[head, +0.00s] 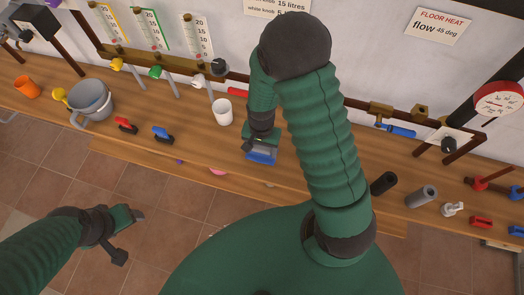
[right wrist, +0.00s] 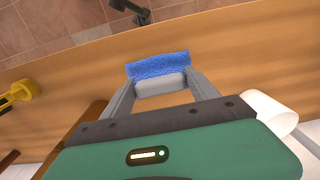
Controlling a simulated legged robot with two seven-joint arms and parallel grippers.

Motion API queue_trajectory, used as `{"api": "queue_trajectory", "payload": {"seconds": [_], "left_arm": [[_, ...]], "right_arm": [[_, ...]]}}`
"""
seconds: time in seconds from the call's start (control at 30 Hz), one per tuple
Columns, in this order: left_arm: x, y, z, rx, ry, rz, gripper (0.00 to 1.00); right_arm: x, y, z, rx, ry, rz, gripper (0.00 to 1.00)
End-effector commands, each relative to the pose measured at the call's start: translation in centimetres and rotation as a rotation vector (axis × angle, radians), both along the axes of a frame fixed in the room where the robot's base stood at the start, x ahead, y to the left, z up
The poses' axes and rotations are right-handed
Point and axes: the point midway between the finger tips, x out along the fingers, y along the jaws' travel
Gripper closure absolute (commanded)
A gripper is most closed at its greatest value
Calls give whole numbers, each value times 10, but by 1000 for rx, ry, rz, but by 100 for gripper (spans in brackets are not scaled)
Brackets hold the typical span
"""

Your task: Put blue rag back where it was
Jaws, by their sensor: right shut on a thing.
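The blue rag (right wrist: 158,65) is between the fingertips of my right gripper (right wrist: 160,85), which is shut on it. In the head view the rag (head: 262,157) shows below my right gripper (head: 261,147), over the front part of the wooden bench (head: 190,125). I cannot tell whether the rag touches the bench. My left gripper (head: 128,236) is open and empty, over the tiled floor in front of the bench.
A white cup (head: 223,111) stands left of my right gripper. Farther left are a grey bucket (head: 92,100), an orange cup (head: 27,87) and red and blue clips. Right are a black cylinder (head: 383,183), a grey cylinder (head: 421,196) and valves. Pipes run along the wall.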

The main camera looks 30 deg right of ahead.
Motion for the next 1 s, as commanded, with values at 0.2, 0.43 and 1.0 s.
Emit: {"api": "queue_trajectory", "payload": {"seconds": [0.2, 0.43, 1.0], "left_arm": [[0, 0, 3, 0, 0, 1, 36], [0, 0, 2, 0, 0, 1, 36], [0, 0, 1, 0, 0, 0, 36]], "right_arm": [[-1, -1, -32, 0, 5, 2, 64], [0, -3, -36, 0, 0, 2, 64], [0, -2, -38, 0, 1, 1, 10]]}}
